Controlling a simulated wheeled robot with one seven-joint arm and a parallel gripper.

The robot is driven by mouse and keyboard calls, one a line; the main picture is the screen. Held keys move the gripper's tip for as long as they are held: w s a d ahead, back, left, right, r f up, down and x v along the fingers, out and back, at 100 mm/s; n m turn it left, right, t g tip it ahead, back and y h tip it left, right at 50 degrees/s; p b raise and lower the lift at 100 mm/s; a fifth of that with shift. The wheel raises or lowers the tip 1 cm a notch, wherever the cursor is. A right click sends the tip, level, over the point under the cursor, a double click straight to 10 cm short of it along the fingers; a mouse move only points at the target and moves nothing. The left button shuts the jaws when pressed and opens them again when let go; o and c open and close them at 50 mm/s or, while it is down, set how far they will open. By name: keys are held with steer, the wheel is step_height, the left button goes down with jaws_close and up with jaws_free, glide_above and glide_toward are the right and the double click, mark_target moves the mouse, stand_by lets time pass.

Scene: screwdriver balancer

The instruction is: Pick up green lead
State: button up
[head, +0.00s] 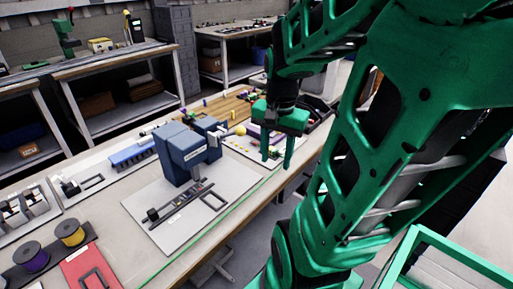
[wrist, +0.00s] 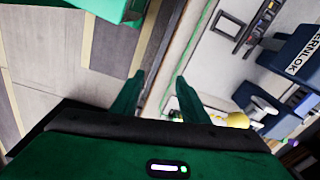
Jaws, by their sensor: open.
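I cannot make out a green lead for certain. A thin green line (head: 215,217) runs along the front edge of the workbench; it also shows in the wrist view (wrist: 205,25). I cannot tell whether it is a lead or edge trim. Small green bits (wrist: 174,114) show beside my right finger in the wrist view, too small to name. My green gripper (head: 276,162) points down over the bench's front edge, right of the blue machine. In the wrist view my gripper (wrist: 160,76) is open with nothing between its fingers.
The blue machine (head: 184,152) stands on a pale mat (head: 165,200). A yellow knob (head: 240,130) is close left of my gripper; it shows in the wrist view (wrist: 237,120). Spools (head: 70,233) and a red board (head: 83,268) lie at front left. Open floor lies before the bench.

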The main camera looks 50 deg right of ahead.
steer(key=w+d+f+m+t, duration=0.1)
steer(key=w+d+f+m, duration=0.1)
steer(key=w+d+m, duration=0.55)
steer(key=m+t+y, duration=0.1)
steer(key=m+t, duration=0.2)
steer(key=m, duration=1)
glide_toward(273, 149)
steer(key=x, duration=0.3)
steer(key=shift+d, duration=0.3)
steer(key=shift+a+x, duration=0.15)
steer(key=shift+x, duration=1.25)
steer(key=shift+a+x, duration=0.1)
steer(key=shift+x, duration=1.3)
steer(key=shift+c, duration=0.6)
jaws_close()
